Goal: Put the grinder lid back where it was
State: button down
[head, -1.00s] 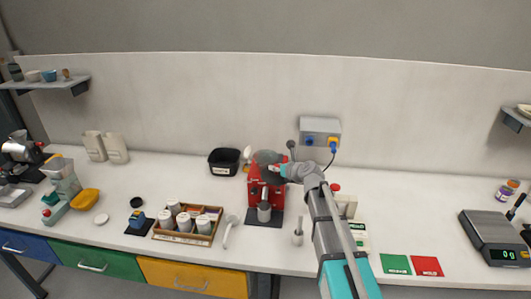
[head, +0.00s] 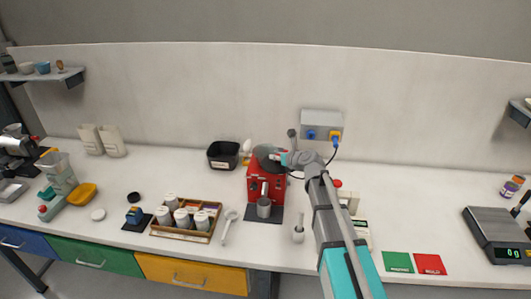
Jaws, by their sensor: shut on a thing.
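The dark grey round lid (head: 264,154) is at the top of the grinder and looks tilted. My gripper (head: 279,156) reaches in from the right and is shut on the lid's right side. The fingertips are small in this view. I cannot tell whether the lid touches the grinder's top, and the opening beneath it is hidden.
A black bin (head: 223,155) stands behind and left of the grinder. A wooden tray (head: 184,233) of white-lidded jars is at front left. A wall socket box (head: 321,124) with a cable is behind my arm. A scale (head: 497,237) stands far right. Bench between is mostly clear.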

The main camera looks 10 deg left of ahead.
jog(key=a+r+p, duration=0.2)
jog(key=r+p, duration=0.4)
jog(key=s+a+r+p, duration=0.1)
jog(key=r+p, duration=0.6)
jog(key=shift+s+a+r+n+g+y, duration=0.15)
jog(key=shift+s+a+n+g+y, duration=0.15)
jog(key=shift+a+n+g, duration=0.1)
jog(key=w+a+f+b, duration=0.1)
jog(key=w+f+b, duration=0.8)
jog(key=w, duration=0.4)
jog(key=shift+a, duration=0.35)
jog(key=shift+w+f, duration=0.1)
jog(key=shift+w+f+b, duration=0.2)
jog(key=shift+f+b, duration=0.8)
jog(key=shift+w+f+b, duration=0.15)
jog(key=shift+f+b, duration=0.8)
jog(key=shift+f+b, duration=0.6)
